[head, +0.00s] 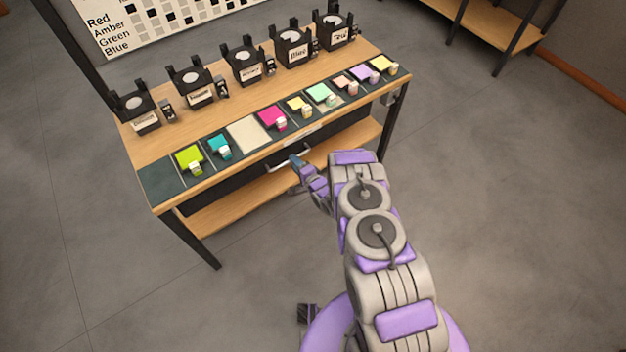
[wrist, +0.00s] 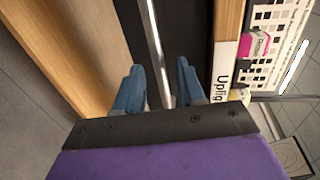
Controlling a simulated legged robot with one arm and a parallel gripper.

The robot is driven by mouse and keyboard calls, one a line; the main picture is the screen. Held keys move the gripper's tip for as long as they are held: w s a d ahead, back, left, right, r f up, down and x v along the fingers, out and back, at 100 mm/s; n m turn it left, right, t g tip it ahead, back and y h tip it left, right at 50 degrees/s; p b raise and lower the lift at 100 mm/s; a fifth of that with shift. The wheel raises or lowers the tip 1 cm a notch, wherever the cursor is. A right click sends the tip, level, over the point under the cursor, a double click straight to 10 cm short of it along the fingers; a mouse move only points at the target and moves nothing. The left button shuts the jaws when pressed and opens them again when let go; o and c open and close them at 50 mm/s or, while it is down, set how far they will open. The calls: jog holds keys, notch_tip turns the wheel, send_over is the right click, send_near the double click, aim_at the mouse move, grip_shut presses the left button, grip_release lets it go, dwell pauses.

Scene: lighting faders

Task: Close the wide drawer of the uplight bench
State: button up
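The uplight bench (head: 150,160) is a wooden table with black legs. Its wide drawer (head: 235,186) has a dark front below the bench top and a pale bar handle (head: 280,165). I cannot tell for sure how far the drawer stands out. My gripper (head: 294,161) is at the handle, partly hiding it. In the wrist view, my gripper (wrist: 158,72) has its blue fingers apart, with the handle bar (wrist: 154,45) running between them. The dark drawer front (wrist: 192,30) shows behind; contact with the bar cannot be told.
Several black lamp holders (head: 245,65) stand along the back of the bench, with coloured gel sheets (head: 272,117) in front. A label reading "Uplig" (wrist: 222,75) sits on the bench edge. A lower wooden shelf (head: 215,215) lies under the drawer. The floor around is clear.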

jog(key=p+v, duration=0.3)
jog(key=v, duration=1.2)
jog(key=shift+d, duration=0.2)
jog(key=shift+w, duration=0.1)
jog(key=w+d+r+n+g+h, duration=0.45)
jog(key=w+r, duration=0.35)
jog(key=r, duration=0.4)
jog(key=s+d+r+n+g+h, duration=0.1)
jog(key=s+d+r+n+h, duration=0.2)
jog(key=r, duration=0.5)
jog(key=s+d+r+n+g+h, duration=0.15)
jog(key=s+d+r+g, duration=0.3)
jog(key=s+r, duration=0.85)
jog(key=s+r+g, duration=0.1)
jog(key=s+r, duration=0.3)
jog(key=s, duration=0.6)
jog(key=s+r+n+g, duration=0.1)
jog(key=s+r, duration=0.4)
jog(key=s, duration=0.5)
jog(key=s+a+r+n+g, duration=0.1)
jog(key=s+r, duration=0.3)
jog(key=s, duration=0.6)
jog(key=shift+s+r+g, duration=0.2)
jog(key=shift+r+g, duration=0.15)
jog(key=shift+g, duration=0.55)
